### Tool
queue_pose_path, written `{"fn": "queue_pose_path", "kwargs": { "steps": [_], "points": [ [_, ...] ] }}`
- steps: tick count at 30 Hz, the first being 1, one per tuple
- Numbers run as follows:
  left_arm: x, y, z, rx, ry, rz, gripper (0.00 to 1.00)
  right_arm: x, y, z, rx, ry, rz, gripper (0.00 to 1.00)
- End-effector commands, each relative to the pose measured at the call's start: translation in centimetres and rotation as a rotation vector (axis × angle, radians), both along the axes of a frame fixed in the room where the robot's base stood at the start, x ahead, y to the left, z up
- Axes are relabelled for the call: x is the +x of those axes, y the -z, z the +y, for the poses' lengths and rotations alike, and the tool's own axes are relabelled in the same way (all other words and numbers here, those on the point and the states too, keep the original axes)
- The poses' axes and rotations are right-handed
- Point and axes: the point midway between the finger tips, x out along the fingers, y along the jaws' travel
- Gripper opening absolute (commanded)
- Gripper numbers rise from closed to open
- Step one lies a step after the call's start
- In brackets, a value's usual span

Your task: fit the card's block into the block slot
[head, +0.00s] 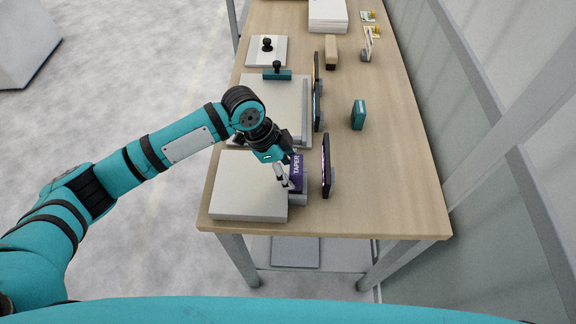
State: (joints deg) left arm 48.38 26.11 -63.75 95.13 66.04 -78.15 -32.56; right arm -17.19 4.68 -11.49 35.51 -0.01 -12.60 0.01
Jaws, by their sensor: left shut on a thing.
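My left gripper (287,181) reaches down at the near end of the table, between a pale flat box and a dark upright panel. It is shut on a small block that is mostly hidden by the fingers, so its shape and colour are unclear. A purple piece marked TAPER (297,172) is right beside the fingers, above a grey base (299,199). I cannot make out the block slot. A small card in a stand (367,44) is at the far right of the table; its print is too small to read. My right gripper is not in view.
The pale box (245,187) is left of the gripper and the dark upright panel (326,165) right of it. Farther back are a teal block (358,114), a teal-handled tool (277,73) and a black-knobbed plate (266,50). The table's near right (385,200) is clear.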

Motion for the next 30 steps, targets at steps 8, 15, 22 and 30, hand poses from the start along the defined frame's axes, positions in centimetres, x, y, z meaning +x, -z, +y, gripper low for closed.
{"fn": "queue_pose_path", "kwargs": {
  "steps": [8,15,22,30],
  "points": [
    [0.03,-0.01,-0.03,-0.001,0.000,-0.001,0.19,0.00,-0.02,-0.01,0.000,0.000,0.000,0.80],
    [0.04,-0.05,-0.02,-0.001,0.000,-0.001,0.19,0.01,-0.07,-0.01,0.000,0.001,0.000,0.80],
    [0.06,-0.15,0.00,0.000,-0.001,-0.001,0.19,0.00,-0.64,0.00,0.000,0.001,0.000,0.80],
    [0.09,-0.02,0.00,0.000,-0.001,-0.002,0.19,0.01,-0.73,0.09,0.001,0.002,0.000,0.80]
  ]
}}
